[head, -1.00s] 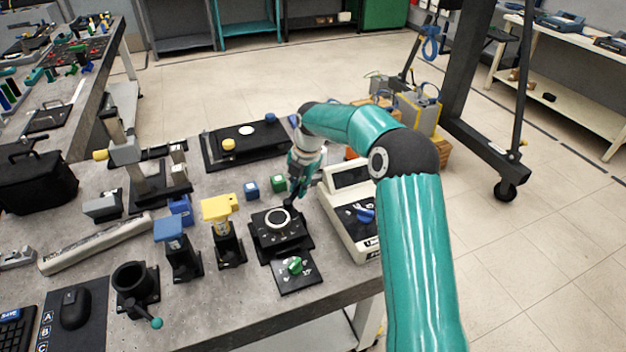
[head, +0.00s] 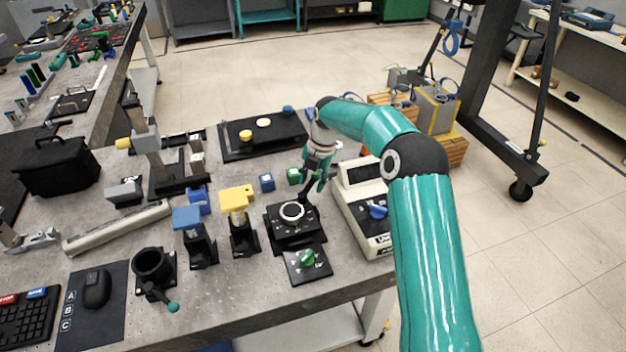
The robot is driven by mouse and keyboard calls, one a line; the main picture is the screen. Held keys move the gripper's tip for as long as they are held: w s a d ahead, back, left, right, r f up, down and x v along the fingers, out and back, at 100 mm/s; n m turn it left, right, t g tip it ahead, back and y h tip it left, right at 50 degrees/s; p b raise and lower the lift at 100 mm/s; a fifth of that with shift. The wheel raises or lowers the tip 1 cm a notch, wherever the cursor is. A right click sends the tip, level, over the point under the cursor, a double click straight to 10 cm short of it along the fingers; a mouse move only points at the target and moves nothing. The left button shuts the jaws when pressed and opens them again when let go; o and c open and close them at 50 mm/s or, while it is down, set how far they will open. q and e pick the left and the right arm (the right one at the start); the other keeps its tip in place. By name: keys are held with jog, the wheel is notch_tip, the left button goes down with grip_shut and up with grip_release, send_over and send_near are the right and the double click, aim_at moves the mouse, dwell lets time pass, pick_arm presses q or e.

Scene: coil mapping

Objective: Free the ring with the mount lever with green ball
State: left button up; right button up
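A round black mount (head: 148,260) stands near the table's front edge, with a lever ending in a green ball (head: 173,307) at its lower right. A pale ring (head: 292,211) sits on a black stage at the middle right of the table. My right gripper (head: 311,188) points down just behind and right of this ring. Its fingers are small and partly overlap, so I cannot tell whether they are open or touch the stage. It is well to the right of the green-ball lever. My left gripper is not in view.
A green knob (head: 307,258) on a black plate lies in front of the stage. A yellow-topped post (head: 238,200) and a blue-topped post (head: 188,218) stand between stage and mount. A white meter box (head: 362,215) is right of the gripper. A mouse (head: 97,288) lies left of the mount.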

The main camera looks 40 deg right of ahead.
notch_tip(320, 180, up, 12)
jog(key=s, duration=0.2)
jog(key=shift+d+f, duration=0.15)
jog(key=shift+d, duration=0.3)
dwell(0.5)
